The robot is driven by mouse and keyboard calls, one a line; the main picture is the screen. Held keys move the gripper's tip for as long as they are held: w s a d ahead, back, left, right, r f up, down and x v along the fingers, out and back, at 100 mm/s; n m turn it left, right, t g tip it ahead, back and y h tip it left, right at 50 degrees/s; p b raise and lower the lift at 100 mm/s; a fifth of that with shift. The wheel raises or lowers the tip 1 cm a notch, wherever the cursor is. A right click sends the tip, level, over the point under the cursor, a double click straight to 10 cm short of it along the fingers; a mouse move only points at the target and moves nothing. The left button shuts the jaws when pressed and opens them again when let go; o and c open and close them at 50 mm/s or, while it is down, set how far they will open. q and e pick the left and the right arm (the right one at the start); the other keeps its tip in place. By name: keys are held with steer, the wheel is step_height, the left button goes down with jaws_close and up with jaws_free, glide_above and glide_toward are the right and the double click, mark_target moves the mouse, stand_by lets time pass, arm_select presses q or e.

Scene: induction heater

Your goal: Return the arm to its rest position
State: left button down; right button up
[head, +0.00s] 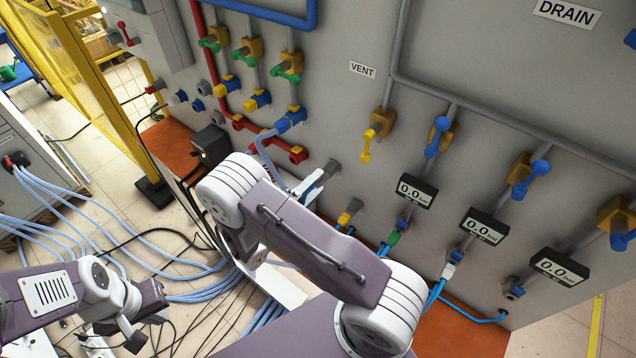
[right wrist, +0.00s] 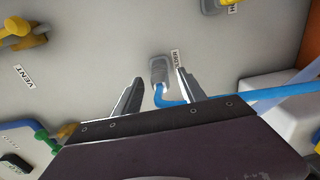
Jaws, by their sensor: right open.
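My right arm reaches across the head view toward the grey panel (head: 330,45), with its right gripper (head: 312,184) close to the panel, partly hidden by the forearm. In the right wrist view the right gripper (right wrist: 160,82) is open, with its two fingers apart. A grey fitting (right wrist: 159,70) with a blue hose (right wrist: 215,100) shows between and beyond the fingers; whether they touch it I cannot tell. Nothing is clamped in the fingers. My left gripper (head: 132,338) hangs at the lower left of the head view, away from the panel; its jaw opening is unclear.
The panel carries a yellow-handled valve (head: 371,143) below the VENT label (head: 362,69), blue-handled valves (head: 437,136) and gauges (head: 415,191). Pale blue hoses (head: 150,258) and dark cables lie on the floor between the arms. A yellow fence (head: 100,90) stands at the left.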

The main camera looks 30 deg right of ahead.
steer(key=b+v, duration=0.2)
steer(key=v, duration=0.5)
steer(key=shift+a, duration=0.3)
steer(key=shift+s, duration=0.15)
steer(key=s+d+f+m+g+y, duration=0.1)
steer(key=s+d+f+g+y, duration=0.15)
steer(key=s+g, duration=0.25)
steer(key=s+d+f+m+g+y, duration=0.1)
steer(key=s+d+m+g+y, duration=0.1)
steer(key=s+d+g+y, duration=0.3)
steer(key=s+a+f+m+y+b, duration=0.1)
steer(key=s+a+f+y, duration=0.25)
steer(key=a+y, duration=0.3)
steer(key=w+a+r+t+y, duration=0.1)
steer(key=t, duration=0.1)
steer(key=w+a+r+t+y, duration=0.1)
steer(key=w+a+r+t, duration=0.1)
steer(key=shift+w+m+y, duration=0.2)
steer(key=shift+m+y, duration=0.1)
steer(key=shift+y, duration=0.1)
